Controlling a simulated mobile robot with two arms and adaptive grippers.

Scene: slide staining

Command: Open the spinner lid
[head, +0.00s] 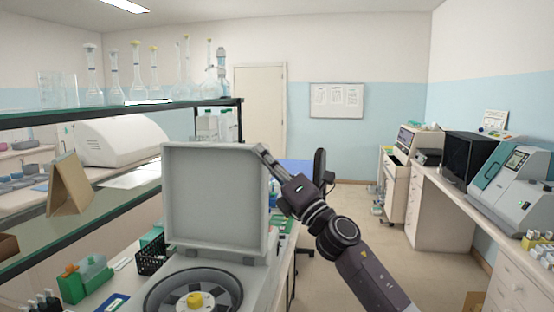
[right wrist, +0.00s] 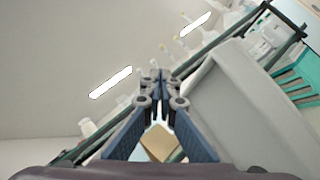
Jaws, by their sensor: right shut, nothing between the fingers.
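The spinner (head: 262,284) stands on the bench at the front centre, with its dark round rotor and yellow hub (head: 195,300) exposed. Its grey lid (head: 214,198) stands upright, hinged at the back, its inner side facing me. My right gripper (head: 262,150) is shut and empty at the lid's upper right corner; I cannot tell whether it touches. In the right wrist view the fingertips (right wrist: 156,75) are together, and the lid (right wrist: 245,110) fills the right side close beside them. My left gripper is not in view.
A glass shelf (head: 130,109) with several flasks runs above the bench at the left. A black basket (head: 151,260) and a green rack (head: 85,278) stand left of the spinner. The floor to the right is open, up to a counter with instruments (head: 515,185).

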